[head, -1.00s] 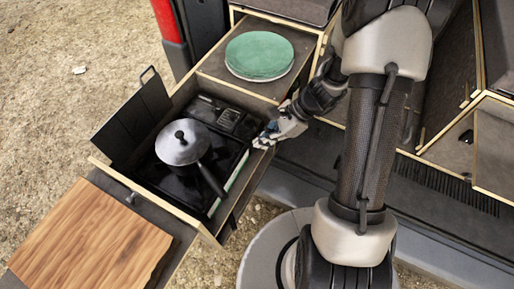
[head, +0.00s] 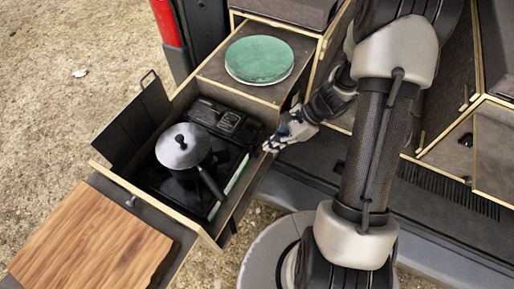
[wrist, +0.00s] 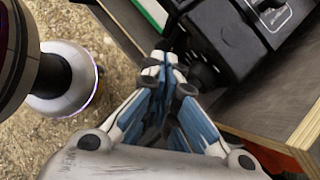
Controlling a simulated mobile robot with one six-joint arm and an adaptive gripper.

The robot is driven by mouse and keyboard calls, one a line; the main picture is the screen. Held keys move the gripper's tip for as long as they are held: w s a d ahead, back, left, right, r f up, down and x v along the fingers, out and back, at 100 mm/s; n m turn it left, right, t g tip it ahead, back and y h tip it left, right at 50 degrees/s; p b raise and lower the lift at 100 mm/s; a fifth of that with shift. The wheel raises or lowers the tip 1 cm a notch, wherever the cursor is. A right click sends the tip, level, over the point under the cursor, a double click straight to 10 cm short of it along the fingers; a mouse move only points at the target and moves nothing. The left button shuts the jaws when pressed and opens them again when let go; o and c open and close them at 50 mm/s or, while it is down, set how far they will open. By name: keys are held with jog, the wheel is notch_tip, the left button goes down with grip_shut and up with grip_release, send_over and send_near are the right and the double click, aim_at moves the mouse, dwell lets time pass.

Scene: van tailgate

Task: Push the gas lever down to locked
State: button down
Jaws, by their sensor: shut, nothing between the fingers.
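The black camping stove (head: 222,120) sits in the pulled-out drawer, with its control panel toward the van. In the wrist view the stove's black housing (wrist: 215,38) shows at the upper right, with a dark round knob-like part (wrist: 205,75) just beyond my fingers. I cannot make out the gas lever clearly; my fingers may hide it. My gripper (head: 270,147) is at the drawer's near side wall, beside the stove's panel end. In the wrist view my gripper (wrist: 165,62) is shut and empty, its tips close to the housing; I cannot tell if they touch.
A lidded pot (head: 184,147) with a long handle stands on the stove. A green-topped round item (head: 260,57) lies on the box behind. A wooden board (head: 92,240) lies at the front left. The drawer's wooden wall (wrist: 306,128) is close to my gripper.

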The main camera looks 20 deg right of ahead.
jog(key=shift+a, duration=0.1)
jog(key=w+v, duration=0.1)
jog(key=v, duration=1.1)
jog(key=shift+s, duration=0.45)
jog(key=s+a+r+n+t+h, duration=0.1)
jog(key=s+a+r+n+h, duration=0.2)
jog(key=s+a+r+n, duration=0.2)
jog(key=s+a+r+n+t+h, duration=0.2)
jog(key=s+a+r+n+h, duration=0.2)
jog(key=s+r+n, duration=0.6)
notch_tip(320, 180, up, 2)
jog(key=a+n, duration=0.2)
jog(key=n, duration=0.2)
jog(key=shift+s+a+t, duration=0.2)
jog(key=shift+a+t, duration=0.1)
jog(key=c, duration=2.4)
grip_release()
jog(key=shift+r, duration=0.1)
